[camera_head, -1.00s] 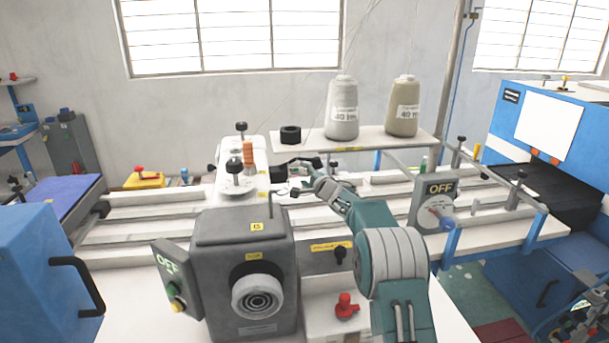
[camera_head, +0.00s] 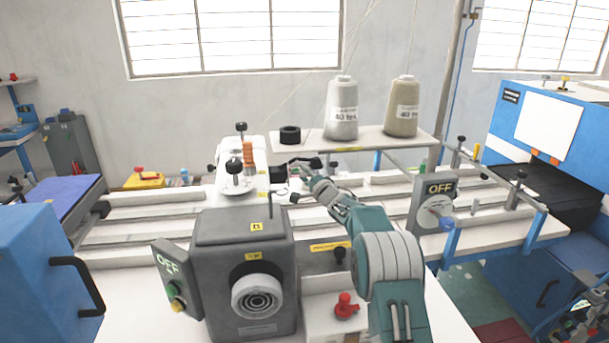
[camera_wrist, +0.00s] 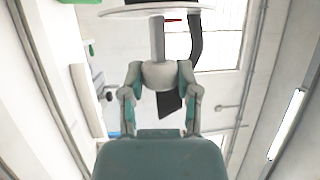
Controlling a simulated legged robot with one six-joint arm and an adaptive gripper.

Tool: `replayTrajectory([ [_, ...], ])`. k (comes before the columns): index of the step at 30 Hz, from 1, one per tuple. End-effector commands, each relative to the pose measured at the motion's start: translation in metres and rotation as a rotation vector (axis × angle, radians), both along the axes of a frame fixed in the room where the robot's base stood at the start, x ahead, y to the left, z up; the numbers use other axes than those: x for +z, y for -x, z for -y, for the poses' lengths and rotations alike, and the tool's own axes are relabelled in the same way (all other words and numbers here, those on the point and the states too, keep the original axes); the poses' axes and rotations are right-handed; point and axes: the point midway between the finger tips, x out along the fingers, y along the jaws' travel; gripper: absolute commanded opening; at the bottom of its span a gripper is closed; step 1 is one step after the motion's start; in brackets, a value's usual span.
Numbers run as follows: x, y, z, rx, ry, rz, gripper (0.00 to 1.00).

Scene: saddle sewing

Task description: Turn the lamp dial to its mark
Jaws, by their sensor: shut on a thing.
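My gripper (camera_head: 300,174) is at the right side of the white sewing head, beside a small black lamp-like part (camera_head: 304,162). In the wrist view my gripper (camera_wrist: 161,92) has its two fingers on either side of a grey rounded piece (camera_wrist: 160,75), which looks like the lamp dial. A grey stem joins it to a pale disc (camera_wrist: 155,9). A black curved arm (camera_wrist: 196,40) runs beside the stem, and a black flap shows between the fingers. In the head view the dial is too small to make out, and I cannot see a mark.
A grey motor box (camera_head: 243,240) with a round wheel stands in front. A red knob (camera_head: 346,306) is on the white block near my arm. Thread cones (camera_head: 341,108) stand on the shelf behind. A grey OFF switch box (camera_head: 433,205) is to the right.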

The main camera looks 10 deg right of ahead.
Motion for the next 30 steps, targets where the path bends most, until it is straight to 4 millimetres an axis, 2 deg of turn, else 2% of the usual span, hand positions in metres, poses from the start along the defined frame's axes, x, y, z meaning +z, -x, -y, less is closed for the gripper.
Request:
replayTrajectory([
  [1,-0.0072,-0.0004,-0.001,0.001,0.0,0.031,0.0],
  [9,-0.0076,-0.0008,-0.0006,-0.002,0.001,0.204,0.0],
  [20,-0.0085,-0.0006,-0.0002,-0.004,0.002,0.217,0.0],
  [21,-0.0087,-0.0006,-0.0003,-0.004,0.002,0.217,0.59],
  [22,-0.0088,-0.0006,-0.0003,-0.004,0.002,0.217,0.73],
  [23,-0.0087,-0.0006,-0.0002,-0.004,0.002,0.217,0.77],
  [30,-0.0048,0.0002,0.0001,-0.003,0.001,0.223,0.77],
])
